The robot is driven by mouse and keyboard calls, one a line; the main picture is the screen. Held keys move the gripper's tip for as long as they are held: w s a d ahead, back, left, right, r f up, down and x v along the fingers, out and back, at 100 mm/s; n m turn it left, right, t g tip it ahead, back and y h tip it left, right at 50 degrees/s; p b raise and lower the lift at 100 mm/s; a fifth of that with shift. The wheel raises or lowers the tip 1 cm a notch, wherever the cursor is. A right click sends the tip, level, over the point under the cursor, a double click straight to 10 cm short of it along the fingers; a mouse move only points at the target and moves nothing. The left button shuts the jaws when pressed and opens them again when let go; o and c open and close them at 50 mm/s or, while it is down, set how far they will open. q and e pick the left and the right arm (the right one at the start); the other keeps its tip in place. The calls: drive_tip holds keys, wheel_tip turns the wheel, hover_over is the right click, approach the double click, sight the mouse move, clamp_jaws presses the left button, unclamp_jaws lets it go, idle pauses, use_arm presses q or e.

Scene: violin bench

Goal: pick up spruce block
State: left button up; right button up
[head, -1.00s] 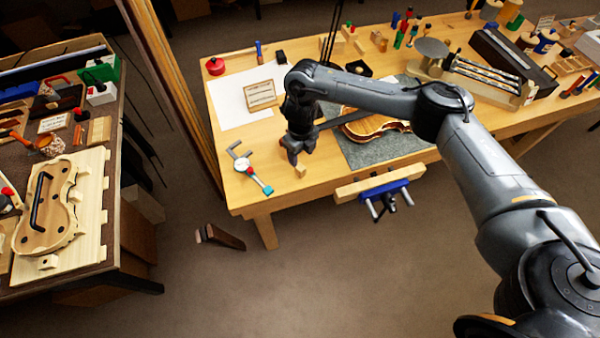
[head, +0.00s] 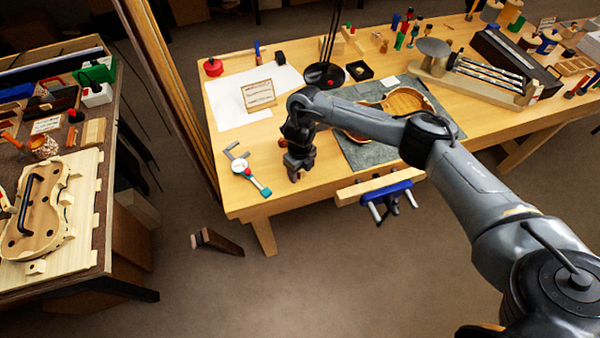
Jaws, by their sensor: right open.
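My right gripper (head: 295,177) points down at the front part of the wooden workbench (head: 322,182), just right of the dial caliper. It is open and low over the bench top. The small pale block seen there a second ago, which looks like the spruce block, does not show now; the gripper covers its place. I cannot tell whether the block is between the fingers. My left gripper is not in view.
The dial caliper (head: 246,172) lies close to the left of my right gripper. A violin body (head: 405,101) rests on a grey mat (head: 374,155) to the right. A blue vise (head: 387,192) sticks out from the front edge.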

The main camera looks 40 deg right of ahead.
drive_tip(key=c, duration=1)
drive_tip(key=shift+r, duration=0.15)
